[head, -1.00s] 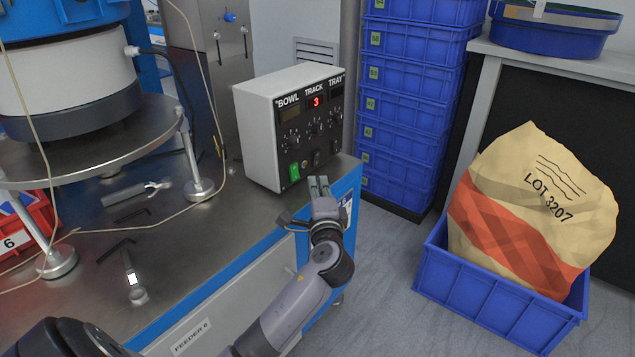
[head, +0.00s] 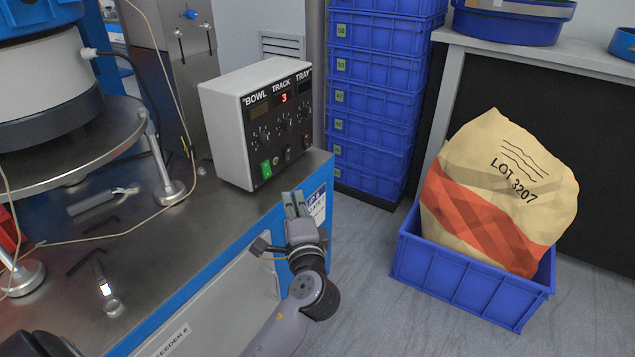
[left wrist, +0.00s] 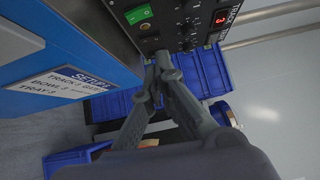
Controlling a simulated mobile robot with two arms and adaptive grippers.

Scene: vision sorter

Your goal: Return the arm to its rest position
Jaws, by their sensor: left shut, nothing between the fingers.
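My left gripper (head: 293,205) is shut and empty. In the head view it is in front of the right end of the feeder bench, just below the control box (head: 262,120) marked BOWL, TRACK and TRAY. The box has a green switch and a red display reading 3. In the left wrist view the gripper's fingers (left wrist: 160,62) meet, with the box's panel (left wrist: 178,22) beyond their tips. Whether they touch anything is not clear, but a gap seems to show. My right gripper is not in view.
The steel bench (head: 150,262) carries a wrench (head: 103,200), hex keys and a round stand. Stacked blue crates (head: 372,100) stand behind. A blue bin (head: 470,283) with a LOT 3207 sack (head: 500,190) sits on the floor at right. Grey floor (head: 365,270) between bench and bin is clear.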

